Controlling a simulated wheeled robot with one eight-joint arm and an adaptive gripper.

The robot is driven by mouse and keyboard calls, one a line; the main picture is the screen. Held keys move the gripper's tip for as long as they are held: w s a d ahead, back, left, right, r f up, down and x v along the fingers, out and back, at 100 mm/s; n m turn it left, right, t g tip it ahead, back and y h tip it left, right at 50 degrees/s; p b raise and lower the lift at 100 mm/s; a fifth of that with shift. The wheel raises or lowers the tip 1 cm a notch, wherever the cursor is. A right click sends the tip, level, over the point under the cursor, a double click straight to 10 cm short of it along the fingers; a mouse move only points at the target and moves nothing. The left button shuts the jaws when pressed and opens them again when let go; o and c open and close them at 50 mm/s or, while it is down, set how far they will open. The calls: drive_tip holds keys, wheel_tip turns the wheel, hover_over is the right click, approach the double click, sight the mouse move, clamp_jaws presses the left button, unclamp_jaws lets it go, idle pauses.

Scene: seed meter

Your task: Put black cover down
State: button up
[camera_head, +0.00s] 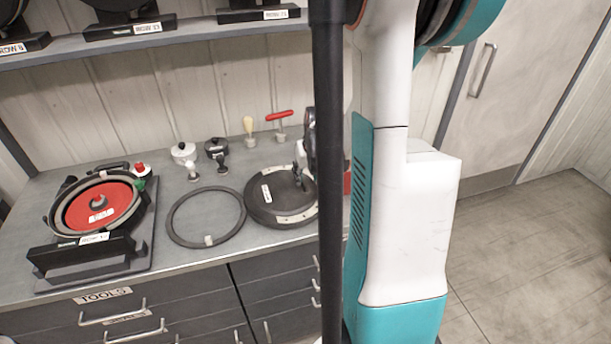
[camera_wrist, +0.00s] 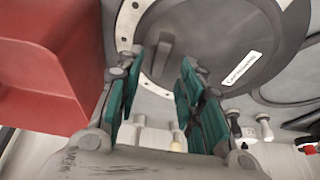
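The black cover (camera_head: 265,205) is a round dark disc with a white label, lying flat on the grey bench beside a black ring. In the wrist view the black cover (camera_wrist: 215,45) fills the upper part, with its raised bar handle (camera_wrist: 166,58) near the fingertips. My gripper (camera_wrist: 160,72) is open, its teal-padded fingers apart with the handle showing in the gap between them. Nothing is held. In the head view my gripper (camera_head: 301,172) is just above the cover's right part, partly hidden behind a dark vertical post.
The black ring (camera_head: 172,228) lies left of the cover. A seed meter with a red disc (camera_head: 100,208) stands at the left. Small pots and tools line the bench's back. A red bin (camera_wrist: 45,65) is close to my gripper in the wrist view.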

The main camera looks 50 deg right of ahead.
drive_tip(key=p+v, duration=0.2)
drive_tip(key=v, duration=0.6)
drive_tip(key=shift+r, duration=0.2)
